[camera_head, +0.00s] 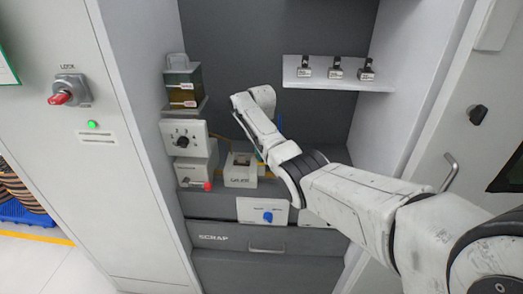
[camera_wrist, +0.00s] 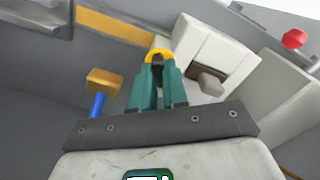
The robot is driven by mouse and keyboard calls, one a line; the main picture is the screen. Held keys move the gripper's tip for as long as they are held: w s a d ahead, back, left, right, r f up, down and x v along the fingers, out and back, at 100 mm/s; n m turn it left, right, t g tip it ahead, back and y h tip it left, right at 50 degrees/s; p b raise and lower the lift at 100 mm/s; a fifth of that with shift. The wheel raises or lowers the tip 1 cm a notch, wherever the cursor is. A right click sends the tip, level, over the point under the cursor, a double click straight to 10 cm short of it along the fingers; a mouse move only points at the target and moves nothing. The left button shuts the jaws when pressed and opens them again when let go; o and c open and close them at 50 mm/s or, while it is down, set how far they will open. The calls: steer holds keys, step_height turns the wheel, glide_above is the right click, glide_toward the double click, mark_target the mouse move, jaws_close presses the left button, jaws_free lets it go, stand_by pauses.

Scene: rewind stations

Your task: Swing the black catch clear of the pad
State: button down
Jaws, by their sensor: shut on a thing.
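In the wrist view the two teal fingers of my gripper (camera_wrist: 158,82) are closed on a small dark piece (camera_wrist: 158,62), which looks like the black catch. The fingers hide most of it. A yellow rounded edge (camera_wrist: 158,51) shows around its far side; I cannot tell whether this is part of it. The pad cannot be made out for certain.
A white box (camera_wrist: 216,45) with a dark opening and a grey block (camera_wrist: 210,83) is right of my fingers. A red knob (camera_wrist: 294,38) is farther right. A blue-handled tool with a brass-coloured head (camera_wrist: 103,80) is at left. A shelf (camera_head: 338,81) hangs above my arm.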

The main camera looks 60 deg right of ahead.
steer(key=m, duration=0.6)
steer(key=shift+p, duration=0.35)
steer(key=shift+m, duration=0.4)
steer(key=c, duration=1.1)
jaws_free()
steer(key=shift+c, duration=0.2)
step_height(320, 180, up, 11)
steer(key=b, duration=0.1)
steer(key=shift+b, duration=0.35)
steer(key=shift+f, duration=0.15)
